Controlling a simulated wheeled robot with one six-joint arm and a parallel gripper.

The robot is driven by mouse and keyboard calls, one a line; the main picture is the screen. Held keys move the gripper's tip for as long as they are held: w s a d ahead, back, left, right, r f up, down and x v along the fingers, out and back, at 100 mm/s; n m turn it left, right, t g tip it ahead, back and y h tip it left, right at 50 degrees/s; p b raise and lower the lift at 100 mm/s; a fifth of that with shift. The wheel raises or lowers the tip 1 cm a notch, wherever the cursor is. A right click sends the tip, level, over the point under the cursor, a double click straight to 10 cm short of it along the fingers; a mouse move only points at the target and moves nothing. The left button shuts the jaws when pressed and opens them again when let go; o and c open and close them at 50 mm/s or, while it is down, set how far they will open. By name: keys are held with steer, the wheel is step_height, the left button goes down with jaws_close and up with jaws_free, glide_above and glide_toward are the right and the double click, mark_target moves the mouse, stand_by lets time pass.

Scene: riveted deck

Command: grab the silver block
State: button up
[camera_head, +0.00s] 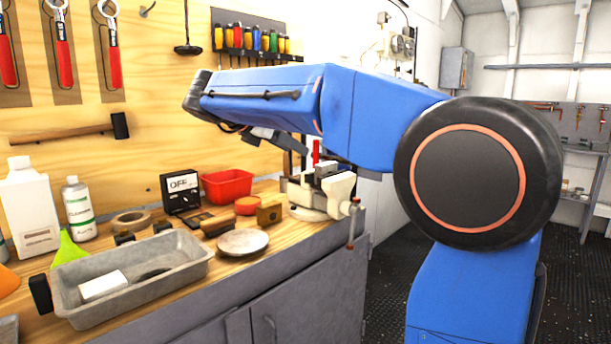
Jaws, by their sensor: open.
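No block shows up as plainly silver. A pale, almost white block (103,286) lies in the grey metal tray (190,272) at the front left of the bench; I cannot tell whether it is the silver one. A dark grey piece (327,169) shows at the jaws of the vise (340,188), partly behind my arm. My gripper (288,150) shows only in part under my blue arm, above the bench near the vise. It is open, well to the right of and above the tray. Its fingertips are not clear.
Tools hang on the wooden wall behind. Open floor lies to the right.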

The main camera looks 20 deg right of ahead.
steer(key=a, duration=0.1)
glide_toward(323, 164)
steer(key=x, duration=1)
steer(key=shift+w, duration=0.1)
steer(key=shift+r, duration=0.1)
jaws_close()
